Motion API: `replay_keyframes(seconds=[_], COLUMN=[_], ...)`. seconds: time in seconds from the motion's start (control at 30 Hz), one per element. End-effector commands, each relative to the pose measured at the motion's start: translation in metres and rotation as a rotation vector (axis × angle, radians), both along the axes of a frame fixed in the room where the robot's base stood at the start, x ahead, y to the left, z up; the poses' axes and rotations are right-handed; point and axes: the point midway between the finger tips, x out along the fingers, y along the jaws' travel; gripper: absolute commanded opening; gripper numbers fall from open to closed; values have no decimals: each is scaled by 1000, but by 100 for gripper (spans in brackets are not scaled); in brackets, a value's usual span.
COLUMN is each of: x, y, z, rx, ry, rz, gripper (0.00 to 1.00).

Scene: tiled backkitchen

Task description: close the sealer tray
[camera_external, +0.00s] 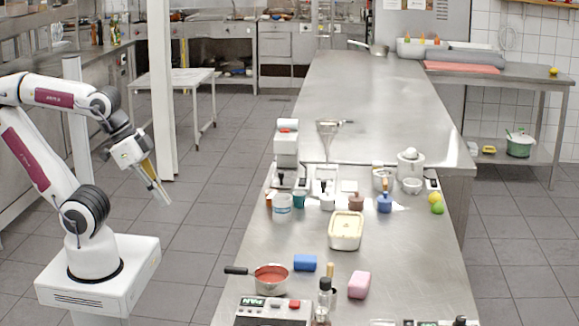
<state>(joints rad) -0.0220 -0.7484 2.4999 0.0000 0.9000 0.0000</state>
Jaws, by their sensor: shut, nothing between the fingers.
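My gripper (163,197) is at the left, over the floor and to the left of the steel table. It points down and is shut and empty, clear of everything on the table. I cannot pick out the sealer tray for sure. A white machine (286,145) stands at the table's left edge, too small to show whether it has a tray.
A white post (160,90) stands behind my gripper.

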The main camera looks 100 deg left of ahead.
Motion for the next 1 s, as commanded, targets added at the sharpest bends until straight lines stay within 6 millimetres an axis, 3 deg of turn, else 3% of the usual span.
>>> replay_keyframes(seconds=[0.57,1.0], x=[3,18], y=[62,125], z=[-56,-103], rx=[-31,-61], ry=[251,339], rz=[255,453], gripper=[0,0])
